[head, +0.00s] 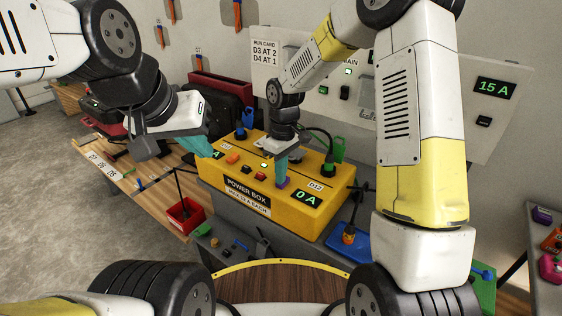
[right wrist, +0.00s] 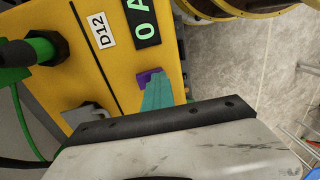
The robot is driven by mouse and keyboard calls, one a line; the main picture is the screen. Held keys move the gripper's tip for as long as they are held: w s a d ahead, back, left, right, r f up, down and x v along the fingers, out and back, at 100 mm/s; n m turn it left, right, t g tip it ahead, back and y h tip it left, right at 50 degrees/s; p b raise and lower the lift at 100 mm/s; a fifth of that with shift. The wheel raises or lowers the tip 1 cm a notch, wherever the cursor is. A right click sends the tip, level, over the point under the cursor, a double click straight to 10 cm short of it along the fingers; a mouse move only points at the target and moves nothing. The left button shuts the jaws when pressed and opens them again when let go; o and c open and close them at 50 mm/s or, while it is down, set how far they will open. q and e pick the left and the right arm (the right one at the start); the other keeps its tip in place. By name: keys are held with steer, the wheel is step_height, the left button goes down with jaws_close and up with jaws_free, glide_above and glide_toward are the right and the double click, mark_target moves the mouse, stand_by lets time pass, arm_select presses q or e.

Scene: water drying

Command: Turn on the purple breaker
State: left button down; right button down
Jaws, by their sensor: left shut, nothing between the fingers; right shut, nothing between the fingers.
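The yellow power box (head: 318,213) stands on the grey bench, with several coloured breakers on its top and a green "0 A" display (head: 307,196). The purple breaker (head: 284,183) is near the box's front edge, left of the display; it also shows in the right wrist view (right wrist: 146,78). My right gripper (head: 281,176) is shut, with its teal fingertips right at the purple breaker and partly covering it. In the right wrist view the fingers (right wrist: 157,93) overlap the breaker; contact is hard to tell. My left gripper (head: 212,153) is shut and empty, left of the box.
A green-handled plug (head: 336,150) with a cable stands on the box near label D12. A red bin (head: 187,216) is left of the box. The wall panel behind reads "15 A" (head: 495,88).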

steer(key=shift+w+d+r, duration=0.15)
steer(key=shift+w+d, duration=0.35)
steer(key=shift+w, duration=0.15)
step_height(320, 180, up, 8)
steer(key=shift+w+d, duration=0.15)
steer(key=shift+w, duration=0.1)
stand_by(0.4)
step_height(320, 180, up, 6)
steer(key=shift+s, duration=0.15)
stand_by(0.3)
